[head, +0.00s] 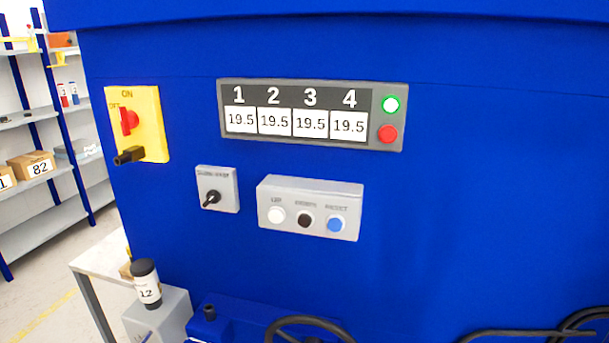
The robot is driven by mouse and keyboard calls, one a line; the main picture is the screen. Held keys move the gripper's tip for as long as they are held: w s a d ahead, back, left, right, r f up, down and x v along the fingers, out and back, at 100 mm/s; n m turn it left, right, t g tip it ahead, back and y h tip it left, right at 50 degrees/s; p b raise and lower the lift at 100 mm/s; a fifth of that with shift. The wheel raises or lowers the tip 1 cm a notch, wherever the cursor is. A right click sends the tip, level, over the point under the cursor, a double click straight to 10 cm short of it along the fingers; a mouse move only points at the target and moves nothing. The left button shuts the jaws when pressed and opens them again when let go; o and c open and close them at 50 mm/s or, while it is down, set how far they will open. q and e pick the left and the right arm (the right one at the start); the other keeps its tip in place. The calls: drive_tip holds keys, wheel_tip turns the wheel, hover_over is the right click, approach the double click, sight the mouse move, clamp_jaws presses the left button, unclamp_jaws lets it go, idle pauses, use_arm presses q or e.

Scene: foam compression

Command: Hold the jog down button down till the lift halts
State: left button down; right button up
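A grey button box (310,208) is fixed to the blue machine front. It carries a white button (276,215), a black button (305,219) and a blue button (336,224) in a row. The small labels above them are too blurred to read surely, and I cannot tell which one is jog down. A grey display panel (312,88) above shows columns 1 to 4, each reading 19.5. Neither of my grippers is in view.
A yellow switch plate (150,125) with a red knob is at the left, and a grey selector box (217,189) is beside the buttons. Below are a black-capped container (146,283) marked 12, a handwheel (310,326) and dark hoses (575,325). Shelves stand far left.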

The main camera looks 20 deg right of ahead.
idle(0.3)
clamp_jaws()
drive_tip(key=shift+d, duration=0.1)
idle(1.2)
